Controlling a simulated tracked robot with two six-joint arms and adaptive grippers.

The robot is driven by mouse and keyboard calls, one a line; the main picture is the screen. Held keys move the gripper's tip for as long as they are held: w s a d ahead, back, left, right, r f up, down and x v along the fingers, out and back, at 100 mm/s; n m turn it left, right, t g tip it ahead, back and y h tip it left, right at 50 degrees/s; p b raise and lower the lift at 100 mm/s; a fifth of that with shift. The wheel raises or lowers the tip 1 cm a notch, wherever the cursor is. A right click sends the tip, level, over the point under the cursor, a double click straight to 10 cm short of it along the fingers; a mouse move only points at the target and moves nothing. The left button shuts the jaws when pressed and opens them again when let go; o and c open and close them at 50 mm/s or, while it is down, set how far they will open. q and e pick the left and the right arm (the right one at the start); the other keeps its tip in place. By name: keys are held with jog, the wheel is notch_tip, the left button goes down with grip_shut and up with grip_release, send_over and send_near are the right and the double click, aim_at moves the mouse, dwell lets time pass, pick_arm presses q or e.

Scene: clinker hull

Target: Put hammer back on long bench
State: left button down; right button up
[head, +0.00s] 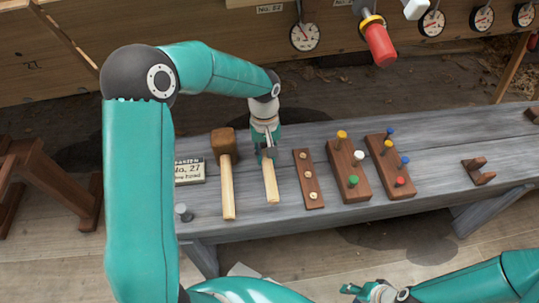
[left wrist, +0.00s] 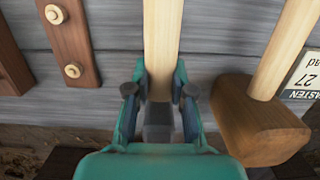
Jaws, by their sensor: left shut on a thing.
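The hammer has a pale wooden handle (head: 269,182) and a dark head (left wrist: 157,122). My left gripper (head: 266,155) is shut on it near the head, with one finger on each side in the left wrist view (left wrist: 158,95). The handle points toward the front edge of the long grey bench (head: 240,225). The hammer is over the bench top; I cannot tell whether it touches. My right gripper (head: 358,290) is at the bottom of the head view, away from the bench, and its fingers are too small to judge.
A wooden mallet (head: 228,185) and a small sign (head: 189,171) lie left of the hammer. To the right are a dark strip with pale pegs (head: 308,178) and two blocks with coloured pegs (head: 348,170) (head: 390,165). A red cylinder (head: 379,44) sticks out from the planked hull behind.

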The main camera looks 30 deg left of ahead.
pick_arm(q)
jog(key=shift+f, duration=0.35)
jog(key=c, duration=0.9)
grip_release()
notch_tip(320, 180, up, 8)
jog(key=p, duration=0.6)
jog(key=shift+s+r, duration=0.1)
